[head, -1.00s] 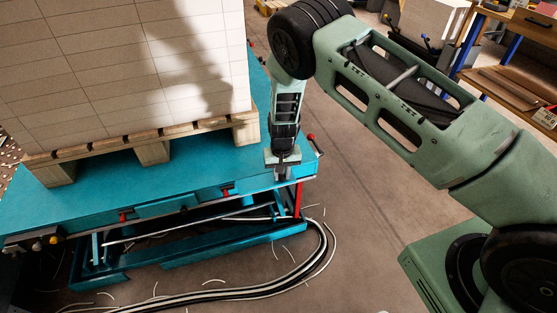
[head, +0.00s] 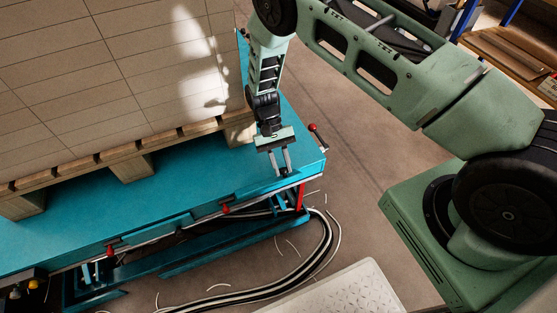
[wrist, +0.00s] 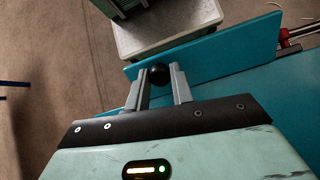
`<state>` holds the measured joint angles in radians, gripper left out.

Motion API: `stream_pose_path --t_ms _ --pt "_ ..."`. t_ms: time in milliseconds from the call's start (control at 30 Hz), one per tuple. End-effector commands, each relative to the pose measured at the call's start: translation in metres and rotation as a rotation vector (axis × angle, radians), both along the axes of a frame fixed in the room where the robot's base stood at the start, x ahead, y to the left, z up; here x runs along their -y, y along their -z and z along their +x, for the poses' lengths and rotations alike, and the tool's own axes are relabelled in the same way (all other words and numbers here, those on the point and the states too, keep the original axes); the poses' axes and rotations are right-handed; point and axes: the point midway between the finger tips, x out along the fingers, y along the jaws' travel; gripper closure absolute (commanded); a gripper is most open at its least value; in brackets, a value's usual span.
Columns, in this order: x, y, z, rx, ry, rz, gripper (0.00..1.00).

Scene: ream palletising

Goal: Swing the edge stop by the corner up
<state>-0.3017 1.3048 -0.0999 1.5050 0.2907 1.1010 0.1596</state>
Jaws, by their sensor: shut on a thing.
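The edge stop (wrist: 215,50) shows in the wrist view as a flat teal plate along the edge of the teal lift table, near its corner. A dark round knob (wrist: 159,76) sits in front of the plate. My gripper (wrist: 160,82) is shut on this knob, one grey finger on each side. In the head view my gripper (head: 284,174) points down at the table's front edge, close to the near right corner. The knob is too small to make out there, and the stop's exact angle cannot be told.
The teal lift table (head: 165,195) carries a wooden pallet (head: 135,168) with a tall stack of wrapped reams (head: 110,80) left of my arm. Red knobs sit along its edge, one (head: 313,128) just beyond the corner. Cables (head: 290,282) lie on the floor below.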

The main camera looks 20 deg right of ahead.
Motion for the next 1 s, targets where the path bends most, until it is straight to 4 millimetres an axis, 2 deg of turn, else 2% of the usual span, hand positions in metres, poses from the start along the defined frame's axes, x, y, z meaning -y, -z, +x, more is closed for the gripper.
stream_pose_path --t_ms 633,667,700,733,1000 --pt "0.0005 0.002 -0.0049 -0.048 0.0 0.0 1.0" --pt "0.0004 0.0019 -0.005 -0.048 0.0 0.0 0.69" --pt "0.0004 0.0019 -0.005 -0.049 0.0 0.0 0.57" --pt "0.0004 0.0019 -0.005 -0.049 0.0 0.0 0.55" --pt "0.0001 0.0001 -0.0046 -0.048 0.0 0.0 0.55"
